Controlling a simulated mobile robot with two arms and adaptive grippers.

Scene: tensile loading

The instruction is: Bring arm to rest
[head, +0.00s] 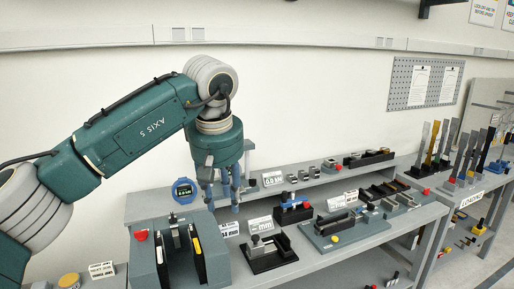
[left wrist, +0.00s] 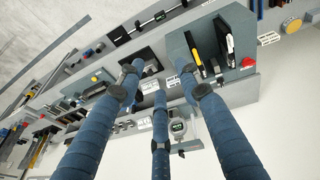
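My left arm (head: 135,135), green and grey, reaches in from the left in the head view and bends down at the wrist. My left gripper (head: 224,203) points down over the grey bench, with its blue fingers hanging beside a round blue-rimmed gauge. In the left wrist view the three blue fingers of the left gripper (left wrist: 157,72) are spread apart with nothing between them, so it is open and empty. The fingers hide part of the bench behind them. My right gripper is in neither view.
A grey-green fixture (head: 150,255) with dark uprights stands below the gripper. The blue gauge (head: 184,190) sits close left of the fingers. A black stand (head: 268,252), a grey-green device (head: 345,228) and a rack of upright specimens (head: 460,155) lie to the right.

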